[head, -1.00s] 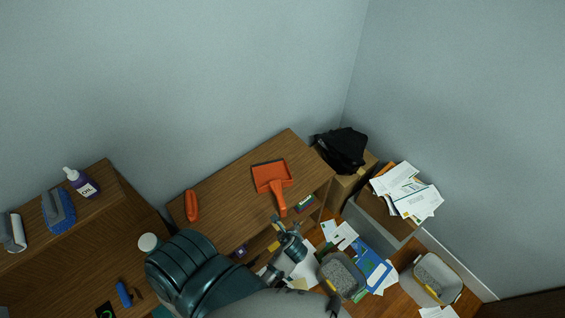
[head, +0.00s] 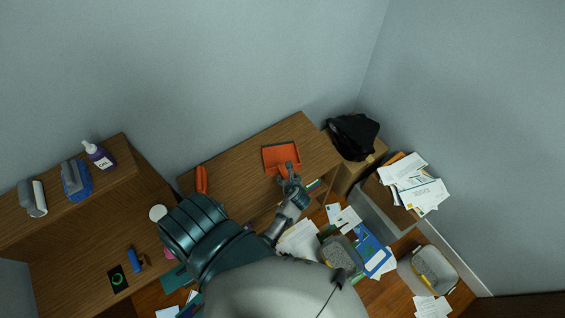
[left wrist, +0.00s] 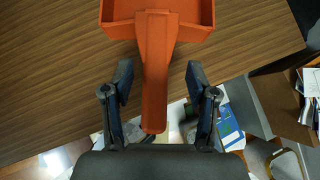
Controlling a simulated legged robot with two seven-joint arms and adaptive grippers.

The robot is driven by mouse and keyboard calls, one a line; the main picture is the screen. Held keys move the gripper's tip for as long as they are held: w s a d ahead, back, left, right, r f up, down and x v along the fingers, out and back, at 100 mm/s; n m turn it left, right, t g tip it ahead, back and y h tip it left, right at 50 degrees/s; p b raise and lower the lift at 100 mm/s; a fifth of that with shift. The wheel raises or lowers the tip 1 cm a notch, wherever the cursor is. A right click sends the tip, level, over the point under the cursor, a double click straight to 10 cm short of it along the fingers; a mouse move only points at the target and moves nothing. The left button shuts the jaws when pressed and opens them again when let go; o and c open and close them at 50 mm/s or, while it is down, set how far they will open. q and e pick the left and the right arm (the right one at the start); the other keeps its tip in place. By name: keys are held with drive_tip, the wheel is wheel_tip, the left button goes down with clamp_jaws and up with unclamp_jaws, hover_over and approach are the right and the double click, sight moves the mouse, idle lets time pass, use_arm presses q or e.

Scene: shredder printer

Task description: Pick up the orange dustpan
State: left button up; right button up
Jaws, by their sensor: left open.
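The orange dustpan (head: 280,156) lies on the wooden shelf top, its handle toward the front edge. In the left wrist view its handle (left wrist: 155,75) runs down between the two fingers and its pan is at the top. My left gripper (head: 290,178) is open at the dustpan's handle. In the left wrist view the left gripper (left wrist: 158,85) has one finger on each side of the handle, with a gap on both sides. My right gripper is not in view.
The wooden shelf top (head: 235,165) also holds an orange-red object (head: 201,180) at its left. A black bag (head: 353,136) on a box, a stack of papers (head: 413,182) and grey bins (head: 341,257) stand to the right. Papers litter the floor.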

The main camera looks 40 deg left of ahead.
sight(285, 174)
use_arm(q)
drive_tip(key=shift+a+x, duration=0.25)
drive_tip(key=shift+x, duration=2.5)
drive_tip(key=shift+s+r, duration=0.15)
drive_tip(key=shift+r, duration=0.05)
drive_tip(key=c, duration=0.9)
drive_tip(key=shift+d, duration=0.15)
clamp_jaws()
